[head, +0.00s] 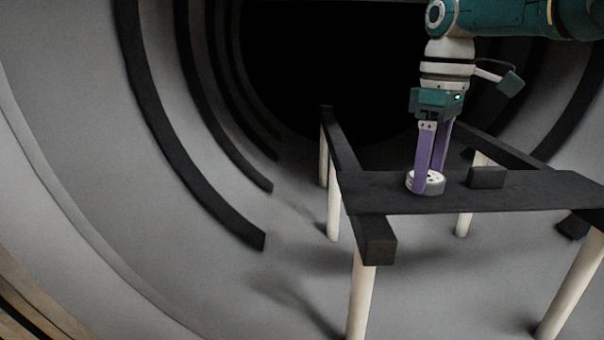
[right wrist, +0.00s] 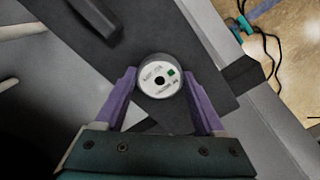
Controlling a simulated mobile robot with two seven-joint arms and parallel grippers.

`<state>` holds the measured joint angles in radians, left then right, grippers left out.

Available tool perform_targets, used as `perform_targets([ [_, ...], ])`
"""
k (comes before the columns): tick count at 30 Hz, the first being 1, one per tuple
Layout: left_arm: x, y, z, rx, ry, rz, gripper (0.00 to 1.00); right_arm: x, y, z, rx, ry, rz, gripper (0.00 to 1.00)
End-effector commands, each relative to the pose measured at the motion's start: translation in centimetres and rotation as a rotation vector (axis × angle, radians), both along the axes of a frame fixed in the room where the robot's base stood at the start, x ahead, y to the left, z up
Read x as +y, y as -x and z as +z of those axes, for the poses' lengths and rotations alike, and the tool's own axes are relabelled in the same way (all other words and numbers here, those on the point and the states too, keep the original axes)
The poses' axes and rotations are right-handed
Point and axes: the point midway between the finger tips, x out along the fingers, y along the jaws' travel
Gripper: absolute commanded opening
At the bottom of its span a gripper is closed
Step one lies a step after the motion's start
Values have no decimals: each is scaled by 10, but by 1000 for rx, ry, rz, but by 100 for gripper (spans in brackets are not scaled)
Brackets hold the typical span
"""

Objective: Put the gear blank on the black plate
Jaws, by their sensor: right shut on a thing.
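The gear blank (head: 434,184) is a short pale grey cylinder at the left part of the black plate (head: 530,187). It seems to rest on the plate or just above it; I cannot tell which. My right gripper (head: 428,186) points down with its purple fingers shut on the gear blank. My left gripper is not in view.
A small dark block (head: 487,177) stands on the plate to the right of the gear blank. The plate lies across dark rails (head: 378,240) on pale posts (head: 361,295). The curved grey furnace wall (head: 90,130) with dark ribs surrounds them.

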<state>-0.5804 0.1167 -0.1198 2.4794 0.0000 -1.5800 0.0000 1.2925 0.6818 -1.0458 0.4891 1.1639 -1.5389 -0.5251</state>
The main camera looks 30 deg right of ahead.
Motion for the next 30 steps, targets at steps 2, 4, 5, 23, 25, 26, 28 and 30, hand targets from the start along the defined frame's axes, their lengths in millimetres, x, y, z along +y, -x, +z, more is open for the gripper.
perform_targets([
  [2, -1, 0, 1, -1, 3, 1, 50, 0, -1, 2, -3, -1, 0, 0],
  [4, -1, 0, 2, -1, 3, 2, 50, 0, -1, 2, -3, -1, 0, 0],
  [5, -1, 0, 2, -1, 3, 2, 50, 0, -1, 2, -2, -1, 0, 0],
  [23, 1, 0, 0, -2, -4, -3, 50, 0, 0, -1, 0, 0, 0, 100],
  [25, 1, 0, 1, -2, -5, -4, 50, 0, 0, 0, -1, 0, 0, 100],
  [26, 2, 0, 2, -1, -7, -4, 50, 0, 0, 2, -1, 0, 0, 100],
  [28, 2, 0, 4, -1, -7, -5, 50, 0, 0, 8, -2, -1, 1, 100],
  [30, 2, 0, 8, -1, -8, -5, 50, 0, -1, 19, -3, -1, 1, 100],
])
